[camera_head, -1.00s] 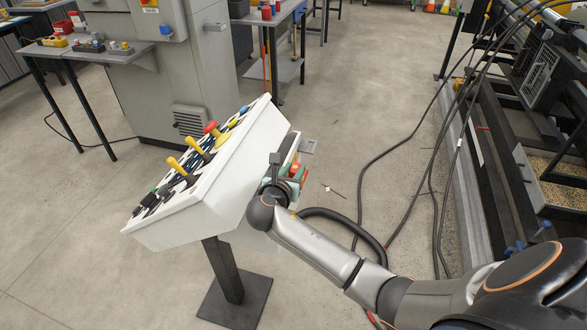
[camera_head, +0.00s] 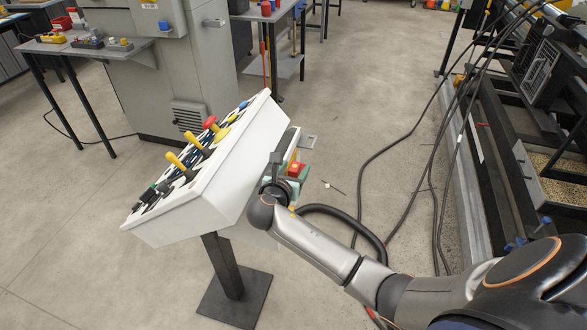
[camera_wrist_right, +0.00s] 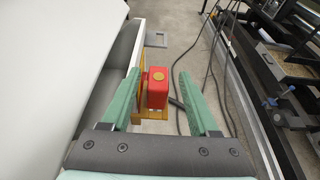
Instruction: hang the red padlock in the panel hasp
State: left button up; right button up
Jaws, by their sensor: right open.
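The red padlock (camera_wrist_right: 157,92), with a round brass-coloured spot on top, sits beside the side wall of the white control panel (camera_head: 215,172). It also shows small in the head view (camera_head: 296,169). A yellow bracket (camera_wrist_right: 131,92), seemingly the hasp, stands against the panel side, just left of and partly behind the padlock. My right gripper (camera_wrist_right: 156,76) is open, its green fingers on either side of the padlock with a gap visible on the right. The padlock's shackle is hidden, so I cannot tell whether it passes through the hasp. My left gripper is out of view.
A grey square frame (camera_wrist_right: 157,40) sticks out beyond the padlock. Black cables (camera_head: 375,160) run over the floor to the right, beside a machine (camera_head: 535,130). A grey cabinet (camera_head: 175,75) and a side table (camera_head: 75,48) stand behind.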

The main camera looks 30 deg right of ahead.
jog(key=shift+a, duration=0.1)
jog(key=v, duration=1.2)
jog(key=shift+s, duration=0.2)
jog(key=shift+r, duration=0.1)
